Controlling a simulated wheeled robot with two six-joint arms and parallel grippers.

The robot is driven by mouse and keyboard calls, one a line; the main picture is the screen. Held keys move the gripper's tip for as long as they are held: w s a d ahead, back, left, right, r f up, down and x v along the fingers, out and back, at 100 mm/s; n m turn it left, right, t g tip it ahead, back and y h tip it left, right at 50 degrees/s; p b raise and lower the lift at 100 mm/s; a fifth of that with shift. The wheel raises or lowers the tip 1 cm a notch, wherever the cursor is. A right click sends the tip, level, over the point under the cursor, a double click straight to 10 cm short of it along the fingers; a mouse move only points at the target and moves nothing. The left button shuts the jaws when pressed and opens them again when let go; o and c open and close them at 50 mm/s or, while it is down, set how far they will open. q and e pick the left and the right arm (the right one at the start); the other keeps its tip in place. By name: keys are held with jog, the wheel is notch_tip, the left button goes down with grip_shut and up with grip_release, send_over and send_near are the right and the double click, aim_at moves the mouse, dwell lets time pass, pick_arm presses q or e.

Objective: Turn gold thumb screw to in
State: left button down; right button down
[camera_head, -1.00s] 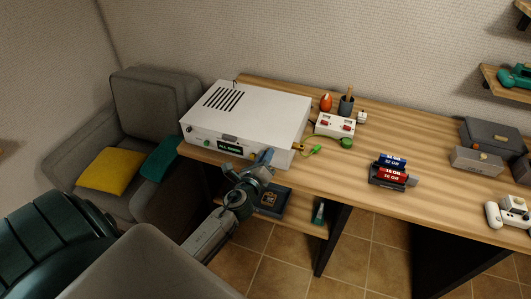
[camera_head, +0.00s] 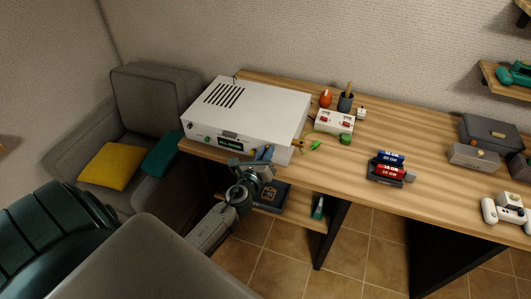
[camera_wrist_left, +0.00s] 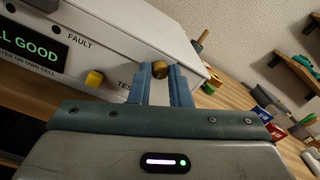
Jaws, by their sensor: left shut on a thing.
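The gold thumb screw (camera_wrist_left: 160,69) is a small round brass knob on the lower right of the front panel of the white box (camera_head: 250,115). In the left wrist view it sits between the two blue fingers of my left gripper (camera_wrist_left: 160,75), which is shut on it. In the head view my left gripper (camera_head: 263,154) is at the box's front right, and its fingers hide the screw. A yellow knob (camera_wrist_left: 94,78) is left of the fingers, near a partly covered "TEST" label. The green display (camera_wrist_left: 35,42) reads "LL GOOD", with "FAULT" beside it. My right gripper is not in view.
The box stands at the left end of a wooden desk (camera_head: 435,185). A green plug with cable (camera_head: 315,146) and a power strip (camera_head: 334,122) are right of it. Red and blue blocks (camera_head: 390,166) stand in a holder mid-desk. A shelf (camera_head: 298,216) is under the desk.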

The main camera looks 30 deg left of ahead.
pick_arm(q)
jog(key=c, duration=1.3)
grip_release()
jog(key=shift+c, duration=0.2)
jog(key=b+v, duration=0.3)
jog(key=v, duration=0.7)
jog(key=shift+s, duration=0.4)
jog(key=shift+f, duration=0.1)
